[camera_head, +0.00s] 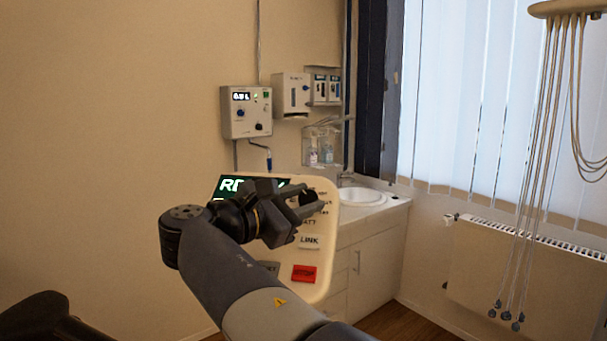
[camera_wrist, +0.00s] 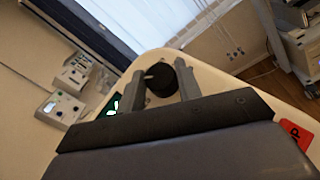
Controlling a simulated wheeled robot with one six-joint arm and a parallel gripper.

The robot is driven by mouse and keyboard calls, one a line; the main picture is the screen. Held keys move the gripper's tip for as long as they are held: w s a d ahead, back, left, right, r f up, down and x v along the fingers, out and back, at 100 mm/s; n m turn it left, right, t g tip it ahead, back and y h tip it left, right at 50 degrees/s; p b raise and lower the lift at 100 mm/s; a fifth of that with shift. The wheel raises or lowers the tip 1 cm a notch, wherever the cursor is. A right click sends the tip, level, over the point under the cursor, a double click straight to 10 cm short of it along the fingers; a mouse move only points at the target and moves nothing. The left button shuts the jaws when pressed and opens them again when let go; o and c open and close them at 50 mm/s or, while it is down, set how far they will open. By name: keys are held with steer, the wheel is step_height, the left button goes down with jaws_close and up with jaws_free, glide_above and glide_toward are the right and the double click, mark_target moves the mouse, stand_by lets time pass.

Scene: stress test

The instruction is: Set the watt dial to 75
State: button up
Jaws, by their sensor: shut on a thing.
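The watt dial is a black round knob (camera_wrist: 161,80) with a pale pointer mark on its left side in the wrist view. It sits on a cream control panel (camera_head: 322,270), above a partly covered label ending in "ATT" in the head view. My gripper (camera_head: 310,204) reaches over the panel from the left. Its two grey fingers (camera_wrist: 161,74) stand on either side of the knob and are shut on it. The panel's dark display (camera_head: 228,185) with pale green letters is mostly hidden behind my gripper. The dial's numbers cannot be read.
The panel also carries a white LINK button (camera_head: 309,241) and a red STOP button (camera_head: 304,274); my arm hides other parts of it. Behind are a wall unit (camera_head: 247,112), a sink (camera_head: 362,196) and a radiator (camera_head: 520,265). Hoses (camera_head: 540,150) hang at the right.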

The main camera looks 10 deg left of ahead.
steer(key=m+g+h+p, duration=0.1)
steer(key=m+g+p, duration=0.1)
steer(key=p, duration=0.2)
steer(key=m+g+p, duration=0.2)
steer(key=p, duration=0.2)
steer(key=r+m+g+h+p, duration=0.1)
steer(key=m+g+p, duration=0.1)
steer(key=p, duration=0.1)
steer(key=shift+w+a+m+h+p, duration=0.2)
steer(key=shift+m+h+p, duration=0.1)
steer(key=shift+p, duration=0.1)
steer(key=shift+f+m+g+p, duration=0.3)
steer(key=shift+m+g, duration=0.2)
steer(key=shift+g, duration=0.2)
steer(key=shift+w+m+g, duration=0.1)
steer(key=shift+m+g, duration=0.2)
steer(key=shift+m, duration=0.1)
steer(key=shift+m+g, duration=0.3)
steer(key=o, duration=1)
steer(key=shift+c, duration=0.2)
